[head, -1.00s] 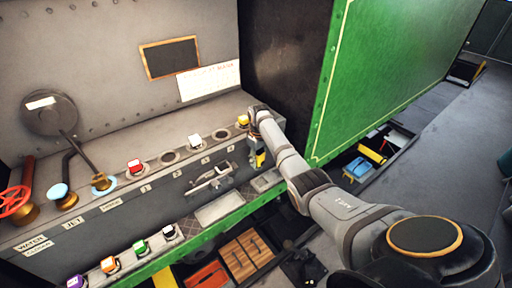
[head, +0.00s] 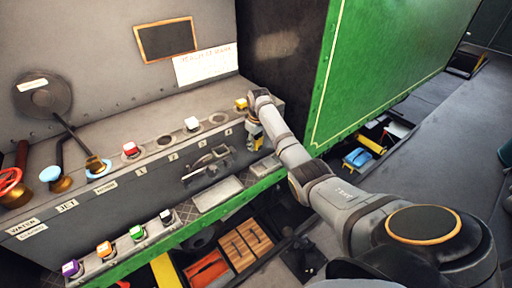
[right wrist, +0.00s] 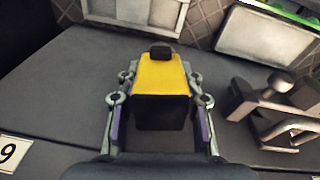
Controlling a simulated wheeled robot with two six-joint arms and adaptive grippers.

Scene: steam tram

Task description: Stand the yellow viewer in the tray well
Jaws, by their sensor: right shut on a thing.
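My right gripper (head: 254,138) is shut on the yellow viewer (right wrist: 160,78), a yellow body with a dark lower block and a black knob at its far end. In the right wrist view the fingers (right wrist: 160,125) flank it on both sides. In the head view the viewer (head: 257,142) shows only partly, in front of the console's upright face. A framed grey recess (right wrist: 135,12), possibly the tray well, lies beyond the viewer in the wrist view, apart from it. It seems to be the recess (head: 266,165) below the gripper in the head view. My left gripper is out of view.
Red (head: 131,149), white (head: 192,124) and yellow-orange (head: 241,104) caps stand on the console ledge. A metal latch (right wrist: 272,108) sits right of the viewer in the wrist view. A pale plate (head: 217,193) and several coloured caps line the lower shelf. A green wall (head: 385,65) rises at right.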

